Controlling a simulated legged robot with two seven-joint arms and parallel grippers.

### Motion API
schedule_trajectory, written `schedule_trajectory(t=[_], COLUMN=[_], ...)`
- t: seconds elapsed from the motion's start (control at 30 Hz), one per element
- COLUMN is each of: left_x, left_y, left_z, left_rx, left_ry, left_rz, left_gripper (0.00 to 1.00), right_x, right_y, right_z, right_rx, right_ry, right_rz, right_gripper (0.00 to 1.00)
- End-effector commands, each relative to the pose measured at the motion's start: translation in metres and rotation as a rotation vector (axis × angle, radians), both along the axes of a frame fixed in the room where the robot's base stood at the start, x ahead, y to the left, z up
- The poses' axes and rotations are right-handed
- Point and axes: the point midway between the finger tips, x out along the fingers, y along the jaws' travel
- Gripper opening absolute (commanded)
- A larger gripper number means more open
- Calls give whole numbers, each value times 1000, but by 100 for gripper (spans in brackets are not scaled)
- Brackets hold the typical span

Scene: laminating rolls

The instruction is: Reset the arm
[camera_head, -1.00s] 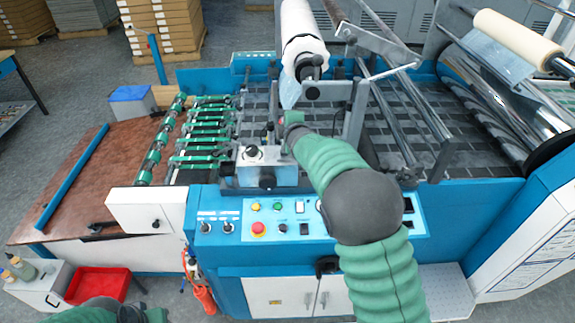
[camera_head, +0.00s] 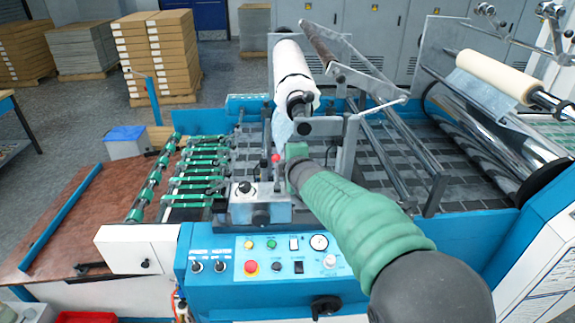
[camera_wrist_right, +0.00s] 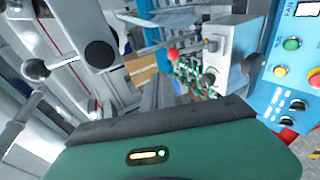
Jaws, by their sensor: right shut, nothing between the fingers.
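My right arm in its green sleeve reaches in from the lower right of the head view. My right gripper (camera_head: 296,153) is over the laminating machine (camera_head: 215,270), just behind the grey control block (camera_head: 260,208) and below the white film roll (camera_head: 292,72). Its fingers are hard to make out, but it is shut and empty. In the wrist view my green hand fills the bottom, and a red knob (camera_wrist_right: 172,54) shows beyond it, apart from it. My left gripper is out of view.
The blue button panel (camera_head: 280,255) is in front of the control block. Metal bars (camera_head: 385,155) and a cream roll (camera_head: 497,75) are to the right. Green rollers (camera_head: 200,170) are to the left. A brown table (camera_head: 95,215) has mostly clear space.

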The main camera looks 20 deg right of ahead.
Motion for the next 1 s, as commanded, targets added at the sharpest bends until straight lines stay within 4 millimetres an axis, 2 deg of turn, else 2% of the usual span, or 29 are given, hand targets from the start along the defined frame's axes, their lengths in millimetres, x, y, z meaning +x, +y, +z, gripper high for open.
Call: schedule_trajectory(t=[0.13, 0.53, 0.6, 0.67, 0.77, 0.8, 0.87, 0.9, 0.97, 1.0], left_x=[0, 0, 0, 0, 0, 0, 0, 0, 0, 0], left_y=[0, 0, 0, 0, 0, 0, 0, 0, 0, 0], left_z=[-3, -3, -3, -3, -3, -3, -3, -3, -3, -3], left_rx=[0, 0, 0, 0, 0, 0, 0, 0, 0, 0], left_ry=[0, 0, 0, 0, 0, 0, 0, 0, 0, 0], left_rz=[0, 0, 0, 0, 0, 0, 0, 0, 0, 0], left_gripper=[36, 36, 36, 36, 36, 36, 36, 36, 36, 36], right_x=[-10, -8, -13, -25, -67, -91, -132, -161, -205, -234], right_y=[0, 0, -1, -4, -5, -4, 1, 5, 12, 16], right_z=[6, 4, -3, -21, -75, -101, -139, -162, -192, -209], right_rx=[1, 2, 32, 103, 321, 426, 579, 671, 790, 856], right_ry=[-1, 2, 19, 61, 190, 255, 355, 419, 506, 556], right_rz=[0, -1, -15, -52, -177, -249, -376, -466, -609, -703], right_gripper=[0, 0, 0, 0, 0, 0, 0, 0, 0, 0])
